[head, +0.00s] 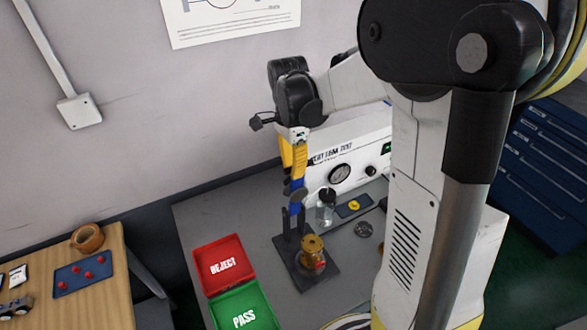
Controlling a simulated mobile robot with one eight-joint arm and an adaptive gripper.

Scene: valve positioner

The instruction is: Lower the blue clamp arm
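The blue clamp arm (296,209) stands upright above the rear left of a dark fixture plate (325,278). A brass valve body (312,250) with a red spot low on its side stands on this plate. My gripper (294,193) points down from above, with yellow fingers and dark tips at the upper part of the clamp arm. The tips appear to lie on either side of the blue arm. Whether they press on it is too small to tell. The clamp's hinge is partly hidden among dark uprights.
A red REJECT tray (222,265) and a green PASS tray (243,308) lie left of the fixture. A white test unit (350,150) with a gauge stands behind, right. A small glass cylinder (327,205) stands near it. My arm hides the bench's right side.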

